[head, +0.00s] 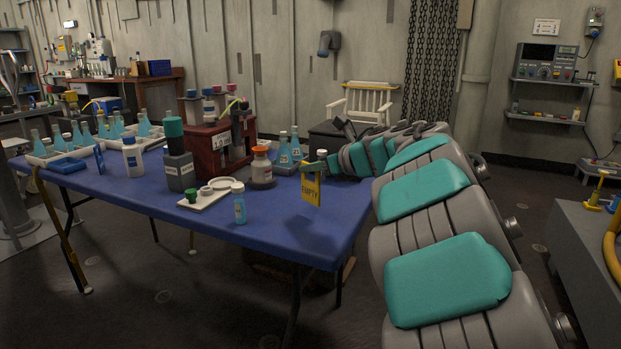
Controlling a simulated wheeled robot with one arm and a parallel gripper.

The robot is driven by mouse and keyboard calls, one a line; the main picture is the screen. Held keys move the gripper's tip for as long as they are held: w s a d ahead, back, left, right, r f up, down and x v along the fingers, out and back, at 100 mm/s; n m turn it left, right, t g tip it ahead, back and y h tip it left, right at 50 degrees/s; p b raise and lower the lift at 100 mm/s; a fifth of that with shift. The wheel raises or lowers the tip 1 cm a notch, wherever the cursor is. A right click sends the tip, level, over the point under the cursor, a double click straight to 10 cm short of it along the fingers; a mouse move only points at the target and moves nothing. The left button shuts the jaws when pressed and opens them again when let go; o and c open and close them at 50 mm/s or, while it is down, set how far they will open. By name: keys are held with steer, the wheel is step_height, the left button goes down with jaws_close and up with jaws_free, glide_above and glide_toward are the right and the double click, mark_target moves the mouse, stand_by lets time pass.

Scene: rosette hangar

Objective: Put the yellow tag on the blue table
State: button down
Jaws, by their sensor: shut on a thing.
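The yellow tag (311,190), marked EMPTY, hangs upright from my gripper (315,168) near the right end of the blue table (290,235). My gripper is shut on the tag's top end. The tag shows against the tabletop, with its lower edge seemingly above the surface; the exact gap cannot be told. My arm comes in from the right and hides part of the table's far right side.
A small blue bottle (240,208), a white tray (208,196), an orange-capped jar (262,168), dark boxes and several flasks stand left of the tag. The table's front right area is clear. A grey bench (580,245) stands at the far right.

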mark_target(316, 179)
steer(key=shift+w+a+f, duration=0.1)
steer(key=shift+w+f, duration=0.05)
steer(key=shift+f, duration=1.65)
steer(key=shift+f, duration=0.2)
steer(key=c, duration=1)
jaws_free()
steer(key=shift+r, duration=0.1)
steer(key=shift+r, duration=0.2)
steer(key=b+v, duration=0.1)
steer(key=v, duration=1.1)
steer(key=shift+f+b, duration=0.1)
steer(key=shift+b, duration=0.2)
